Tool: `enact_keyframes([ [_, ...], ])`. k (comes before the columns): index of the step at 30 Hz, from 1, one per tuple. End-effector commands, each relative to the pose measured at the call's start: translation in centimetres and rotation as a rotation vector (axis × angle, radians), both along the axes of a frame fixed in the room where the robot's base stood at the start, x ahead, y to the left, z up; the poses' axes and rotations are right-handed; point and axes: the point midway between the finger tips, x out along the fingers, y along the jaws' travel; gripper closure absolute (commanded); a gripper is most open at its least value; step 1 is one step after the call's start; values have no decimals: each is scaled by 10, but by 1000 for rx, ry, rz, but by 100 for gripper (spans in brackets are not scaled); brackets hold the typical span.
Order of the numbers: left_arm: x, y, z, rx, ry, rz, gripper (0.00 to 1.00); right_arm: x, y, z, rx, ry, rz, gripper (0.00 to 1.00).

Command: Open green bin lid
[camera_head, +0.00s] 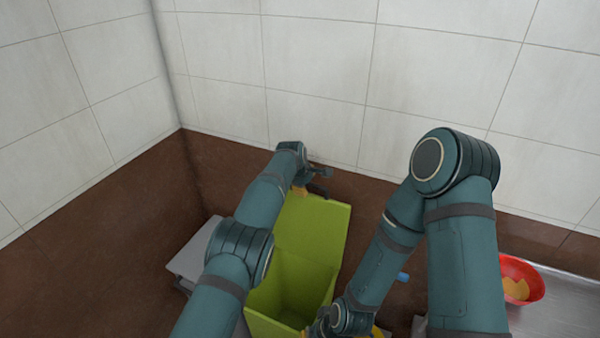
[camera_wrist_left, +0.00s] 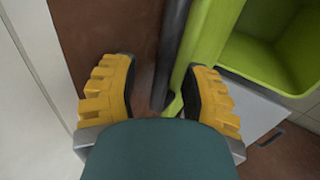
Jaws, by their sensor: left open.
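The green bin (camera_head: 290,290) stands low in the middle of the head view with its top open. Its lid (camera_head: 325,225) is raised, standing up at the back of the bin. My left gripper (camera_head: 316,190) is at the lid's top edge, partly hidden by its own wrist. In the left wrist view its yellow-padded fingers (camera_wrist_left: 162,95) are spread apart. A green edge (camera_wrist_left: 195,50), apparently the lid's, reaches between them close to the right finger; contact is unclear. The bin's inside (camera_wrist_left: 280,50) shows beyond. My right gripper (camera_head: 352,328) is low near the bin's right front, its fingers mostly hidden.
A red bowl (camera_head: 533,283) with yellowish pieces stands on a metal counter (camera_head: 565,318) at the right. A grey flat-topped object (camera_head: 193,247) is left of the bin. The tiled wall (camera_head: 310,60) with its brown lower band is close behind the lid.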

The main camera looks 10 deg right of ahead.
Motion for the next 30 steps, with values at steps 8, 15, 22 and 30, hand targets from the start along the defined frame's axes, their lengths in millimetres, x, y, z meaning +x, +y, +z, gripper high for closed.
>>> enact_keyframes([
  [8,-11,7,21,-2,-1,-1,54,0,0,0,0,0,0,100],
  [15,-26,18,54,-3,-2,0,54,0,0,0,0,0,0,100],
  [22,-40,29,84,-2,-5,0,54,0,0,0,0,0,0,100],
  [30,-47,35,98,-2,-4,1,54,0,0,0,0,0,0,100],
])
